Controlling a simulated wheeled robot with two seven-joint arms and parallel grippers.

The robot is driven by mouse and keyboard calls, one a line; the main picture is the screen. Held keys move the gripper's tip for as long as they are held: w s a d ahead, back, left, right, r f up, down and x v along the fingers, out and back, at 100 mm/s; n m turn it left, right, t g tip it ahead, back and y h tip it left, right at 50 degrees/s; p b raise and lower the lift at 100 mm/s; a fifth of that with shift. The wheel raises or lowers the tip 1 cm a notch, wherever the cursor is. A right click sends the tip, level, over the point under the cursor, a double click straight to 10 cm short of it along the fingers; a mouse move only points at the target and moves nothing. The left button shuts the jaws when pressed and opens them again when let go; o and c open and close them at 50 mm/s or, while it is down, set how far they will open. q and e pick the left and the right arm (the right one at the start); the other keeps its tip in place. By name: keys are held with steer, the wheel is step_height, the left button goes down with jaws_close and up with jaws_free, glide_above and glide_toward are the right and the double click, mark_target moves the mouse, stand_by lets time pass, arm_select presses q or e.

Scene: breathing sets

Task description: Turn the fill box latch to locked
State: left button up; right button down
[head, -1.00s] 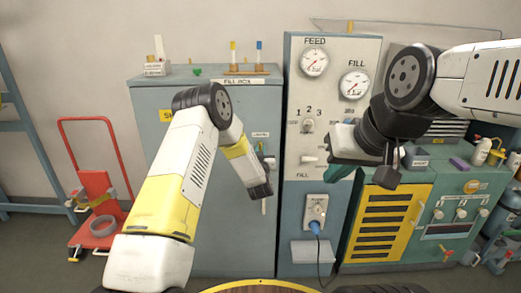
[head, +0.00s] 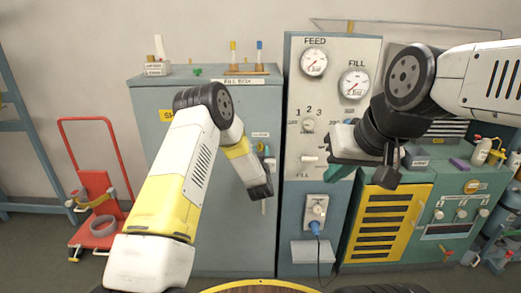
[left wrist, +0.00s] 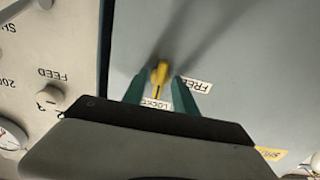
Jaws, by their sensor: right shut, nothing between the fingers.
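The fill box (head: 200,95) is the tall grey-blue cabinet at centre left in the head view. Its yellow latch (left wrist: 160,73) shows in the left wrist view, which is upside down. The latch's narrow end points at the LOCKED label (left wrist: 155,103); the FREE label (left wrist: 195,85) lies to one side. My left gripper (left wrist: 163,88) is open, its two green fingers on either side of the latch with gaps; I cannot tell how deep they reach. In the head view my left wrist hides most of the latch. My right gripper (head: 340,173) is shut and empty before the gauge panel.
The gauge panel (head: 300,210) with dials, knob and a blue plug stands right of the fill box. A green cabinet with a yellow louvred door (head: 385,225) is further right. A red hand truck (head: 95,205) stands at the left. Small items stand on the fill box top.

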arm_select(q)
steer(key=s, duration=0.7)
steer(key=shift+s, duration=0.25)
step_height(320, 180, up, 10)
steer(key=a+g+h, duration=0.2)
steer(key=s+a+r+m+g+h, duration=0.1)
steer(key=s+a+r+g, duration=0.25)
steer(key=s+r, duration=0.55)
steer(key=s+a+r+g, duration=0.1)
steer(key=s+a+g, duration=0.2)
steer(key=s, duration=1.2)
steer(key=s+a+r+g, duration=0.1)
steer(key=s+a+g, duration=0.2)
steer(key=s, duration=1.3)
steer(key=a, duration=0.2)
steer(key=shift+a+r+y, duration=0.2)
steer(key=shift+a+y, duration=0.15)
steer(key=shift+y, duration=0.05)
